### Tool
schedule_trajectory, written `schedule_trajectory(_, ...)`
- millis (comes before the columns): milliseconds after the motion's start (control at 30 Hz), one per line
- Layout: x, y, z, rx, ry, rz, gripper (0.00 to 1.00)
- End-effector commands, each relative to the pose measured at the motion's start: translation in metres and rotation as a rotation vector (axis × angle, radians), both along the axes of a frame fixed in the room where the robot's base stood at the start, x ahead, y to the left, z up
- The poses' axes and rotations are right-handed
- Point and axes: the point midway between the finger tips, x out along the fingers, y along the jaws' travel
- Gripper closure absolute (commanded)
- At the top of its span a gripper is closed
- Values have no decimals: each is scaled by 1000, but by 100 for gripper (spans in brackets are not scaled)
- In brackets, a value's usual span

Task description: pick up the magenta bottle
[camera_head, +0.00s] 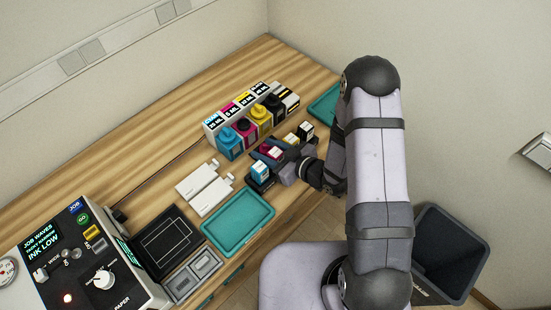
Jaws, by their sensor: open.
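A magenta bottle (243,132) stands in the row at the back, between a cyan bottle (229,143) and a yellow bottle (260,116). A second, smaller magenta item (270,152) with a pale label is in the front row, between a small cyan item (260,172) and a small yellow one (291,139). My gripper (280,160) is open, low over the front row beside the small magenta item. The gripper is small and dark here, and I cannot tell whether it touches that item. My wrist hides part of the front row's right side.
A black bottle (275,106) ends the back row. A teal tray (238,222) and white cartridges (204,188) lie on the wooden table left of my gripper. A control machine (80,262) stands at lower left. A dark bin (447,252) is on the floor.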

Motion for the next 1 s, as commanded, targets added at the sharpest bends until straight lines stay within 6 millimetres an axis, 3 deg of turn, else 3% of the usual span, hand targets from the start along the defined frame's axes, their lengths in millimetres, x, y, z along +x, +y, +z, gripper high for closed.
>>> schedule_trajectory(67,0,0,0,0,0,0,62)
schedule_trajectory(200,0,0,0,0,0,0,95)
schedule_trajectory(667,0,0,4,0,-1,0,95)
schedule_trajectory(1000,0,0,27,0,-5,2,95)
